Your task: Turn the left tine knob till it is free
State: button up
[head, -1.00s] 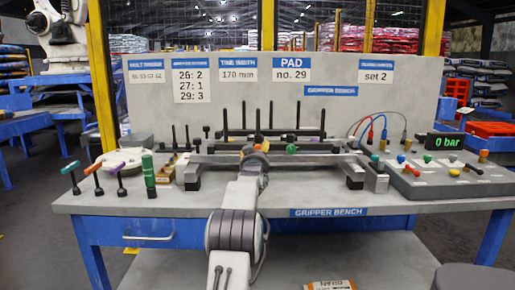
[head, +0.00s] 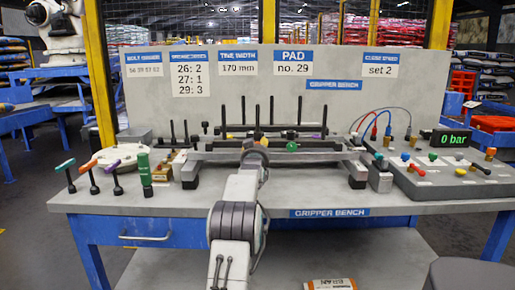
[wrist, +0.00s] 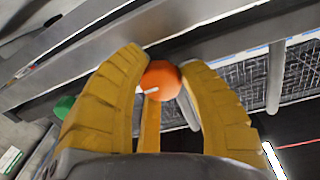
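The left tine knob looks to be the orange one (wrist: 161,78) in the wrist view, round with a short white mark. My gripper (wrist: 160,70) has its yellow fingers curved in on both sides of it, and they appear to touch it. In the head view my gripper (head: 254,156) is at the grey crossbeam (head: 210,157) on the bench and mostly hides the knob (head: 248,144). A green knob (head: 291,146) sits farther right on the beam. It also shows at the left of the wrist view (wrist: 64,106).
Lever-handled tools (head: 90,177) and an upright green-topped tool (head: 145,174) stand at the bench's left. Black upright rods (head: 271,112) rise behind the beam. A control box (head: 450,178) with coloured knobs and a "0 bar" display (head: 453,139) is at the right.

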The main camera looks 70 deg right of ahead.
grip_shut()
jog(key=shift+n+b, duration=0.3)
jog(key=shift+b, duration=0.1)
jog(key=shift+n+b, duration=0.9)
jog(key=n, duration=0.2)
jog(key=n+b, duration=0.1)
jog(key=n, duration=0.2)
jog(key=shift+w+a+r+h+b, duration=0.1)
jog(key=shift+r+h+b, duration=0.05)
jog(key=shift+h+b, duration=0.15)
jog(key=shift+n, duration=0.3)
jog(key=shift+o, duration=1)
grip_release()
jog(key=shift+w, duration=0.1)
jog(key=o, duration=0.4)
